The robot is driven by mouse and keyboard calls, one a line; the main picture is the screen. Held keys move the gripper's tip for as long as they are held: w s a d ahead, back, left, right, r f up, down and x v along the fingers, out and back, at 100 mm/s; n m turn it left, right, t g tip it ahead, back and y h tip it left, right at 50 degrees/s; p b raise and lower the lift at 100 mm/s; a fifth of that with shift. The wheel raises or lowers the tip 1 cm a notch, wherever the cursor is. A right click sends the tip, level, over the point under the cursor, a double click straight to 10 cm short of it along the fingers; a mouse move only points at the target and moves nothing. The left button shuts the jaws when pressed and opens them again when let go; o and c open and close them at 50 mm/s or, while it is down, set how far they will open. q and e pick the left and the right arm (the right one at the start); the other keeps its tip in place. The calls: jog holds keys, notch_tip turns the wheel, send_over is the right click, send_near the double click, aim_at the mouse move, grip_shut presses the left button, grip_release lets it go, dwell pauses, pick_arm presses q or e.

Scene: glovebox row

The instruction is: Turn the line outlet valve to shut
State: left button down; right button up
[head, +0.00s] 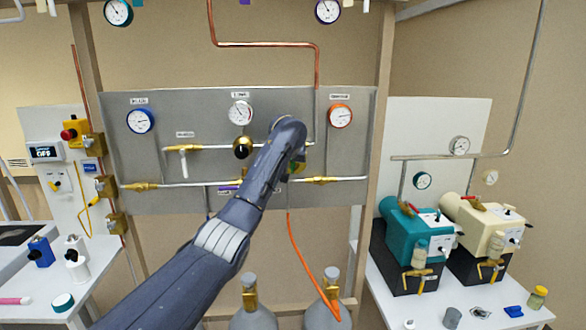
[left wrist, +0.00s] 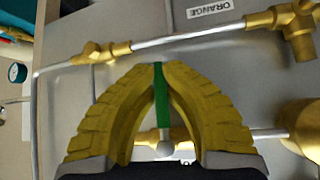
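A lever valve with a green handle (left wrist: 161,95) and a pale metal stem (left wrist: 164,140) is in the left wrist view. No label for this valve is readable, so I cannot confirm it as the line outlet valve. In the left wrist view the handle runs up the picture, crosswise to the pipe beside it. My left gripper (left wrist: 158,68) has its two yellow fingers closed in on both sides of the handle, tips against it. In the head view my left arm covers most of this valve on the grey panel (head: 345,160). My right gripper is not in view.
An orange hose (head: 305,260) hangs below. Teal (head: 410,235) and cream (head: 487,226) pumps stand right.

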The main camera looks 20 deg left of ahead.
pick_arm(q)
jog(key=shift+a+r, duration=0.1)
jog(key=shift+a, duration=0.05)
jog(key=c, duration=1.7)
grip_release()
jog(key=shift+w, duration=0.1)
jog(key=shift+o, duration=1.3)
jog(key=shift+s+d+r, duration=0.3)
jog(key=shift+s+r, duration=0.15)
jog(key=shift+s, duration=0.05)
jog(key=v, duration=1)
jog(key=shift+s+r, duration=0.15)
jog(key=shift+s, duration=0.1)
jog(key=shift+a, duration=0.15)
